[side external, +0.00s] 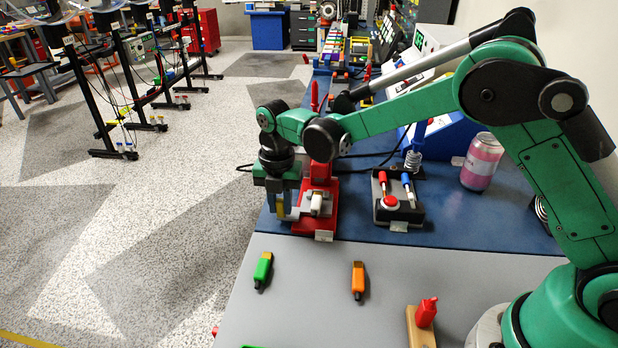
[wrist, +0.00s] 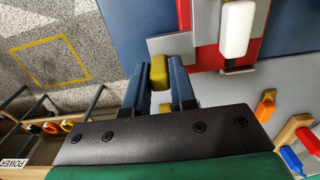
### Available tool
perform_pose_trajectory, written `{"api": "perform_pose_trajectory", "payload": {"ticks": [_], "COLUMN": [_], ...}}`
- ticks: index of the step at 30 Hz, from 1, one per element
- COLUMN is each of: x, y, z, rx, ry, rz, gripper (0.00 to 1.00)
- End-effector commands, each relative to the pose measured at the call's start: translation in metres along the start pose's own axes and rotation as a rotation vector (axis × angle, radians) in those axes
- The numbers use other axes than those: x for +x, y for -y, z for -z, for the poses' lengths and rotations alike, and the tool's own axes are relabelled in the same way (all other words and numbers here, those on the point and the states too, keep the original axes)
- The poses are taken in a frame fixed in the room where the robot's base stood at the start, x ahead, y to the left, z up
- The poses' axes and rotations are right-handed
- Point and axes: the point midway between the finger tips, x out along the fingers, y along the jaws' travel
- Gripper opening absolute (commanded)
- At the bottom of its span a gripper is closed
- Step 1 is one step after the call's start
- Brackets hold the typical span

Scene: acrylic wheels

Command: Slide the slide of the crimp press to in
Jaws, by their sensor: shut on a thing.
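The crimp press (side external: 327,215) is a red device with a white block (side external: 317,203) on it, standing on the blue mat near its left edge. It also shows in the wrist view as a red base (wrist: 212,57) with the white block (wrist: 237,28). A grey slide plate (wrist: 171,43) sticks out of its side and bears a yellow knob (wrist: 161,72). My gripper (side external: 281,210) is at the left side of the press, pointing down. In the wrist view its two blue-grey fingers (wrist: 161,76) are closed around the yellow knob. The knob's lower part is hidden.
Right of the press stands a black unit with red and blue levers (side external: 398,203), then a pink can (side external: 482,162).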

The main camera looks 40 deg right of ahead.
Motion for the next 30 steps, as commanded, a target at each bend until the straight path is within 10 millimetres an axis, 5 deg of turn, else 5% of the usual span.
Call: {"api": "perform_pose_trajectory", "payload": {"ticks": [8, 16, 24, 25, 27, 30], "x": [-0.001, -0.001, -0.001, 0.0, 0.0, 0.0], "y": [0.0, 0.0, 0.0, 0.0, 0.0, 0.0], "z": [-0.001, -0.032, -0.036, -0.036, -0.036, -0.035], "rx": [0.001, 0.004, 0.002, 0.002, 0.002, 0.001], "ry": [0.0, 0.0, 0.005, 0.006, 0.006, 0.004], "rz": [0.002, 0.001, -0.001, -0.001, -0.001, -0.001], "gripper": [0.0, 0.0, 0.0, 0.27, 0.46, 0.53]}}
